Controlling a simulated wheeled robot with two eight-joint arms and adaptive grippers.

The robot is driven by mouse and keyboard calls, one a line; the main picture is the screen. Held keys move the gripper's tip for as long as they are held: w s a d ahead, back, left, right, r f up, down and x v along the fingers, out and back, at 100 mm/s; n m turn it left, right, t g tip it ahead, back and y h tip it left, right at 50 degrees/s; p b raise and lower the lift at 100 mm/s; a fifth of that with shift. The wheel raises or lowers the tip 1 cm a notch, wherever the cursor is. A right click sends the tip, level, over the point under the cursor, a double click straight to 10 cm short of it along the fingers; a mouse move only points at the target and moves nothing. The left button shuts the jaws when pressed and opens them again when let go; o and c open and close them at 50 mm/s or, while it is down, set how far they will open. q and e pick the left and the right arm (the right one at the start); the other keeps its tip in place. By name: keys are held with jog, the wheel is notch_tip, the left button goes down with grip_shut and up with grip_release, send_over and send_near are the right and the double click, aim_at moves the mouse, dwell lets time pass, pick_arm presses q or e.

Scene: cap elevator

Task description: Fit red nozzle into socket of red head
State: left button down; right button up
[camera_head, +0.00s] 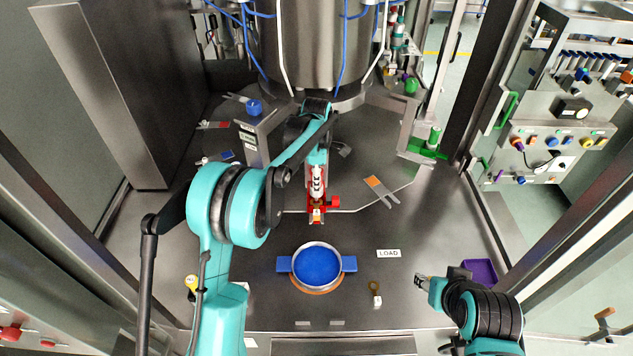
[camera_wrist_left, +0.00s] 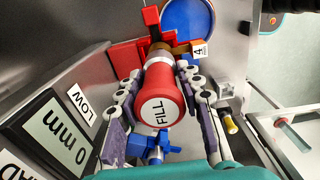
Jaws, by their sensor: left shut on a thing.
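The red nozzle (camera_wrist_left: 160,92), a red cylinder with a white end marked FILL, is between the fingers of my left gripper (camera_wrist_left: 163,100) in the left wrist view. The gripper is shut on it. In the head view my left gripper (camera_head: 316,182) points down at the red head (camera_head: 331,203), and mostly covers the nozzle. The red head (camera_wrist_left: 127,53) shows behind the nozzle's far end in the wrist view. Its socket is hidden, so I cannot tell whether the nozzle is in it. My right gripper (camera_head: 422,281) is low at the right, its opening unclear.
A round blue dish (camera_head: 318,266) with side handles sits in front of the red head. A LOAD label (camera_head: 388,254) and a small brown-and-white piece (camera_head: 375,292) lie right of it. A purple tray (camera_head: 480,271) is farther right. A steel drum (camera_head: 315,45) stands behind.

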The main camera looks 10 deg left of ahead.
pick_arm(q)
jog(key=shift+r+p, duration=1.55)
jog(key=shift+r, duration=1.35)
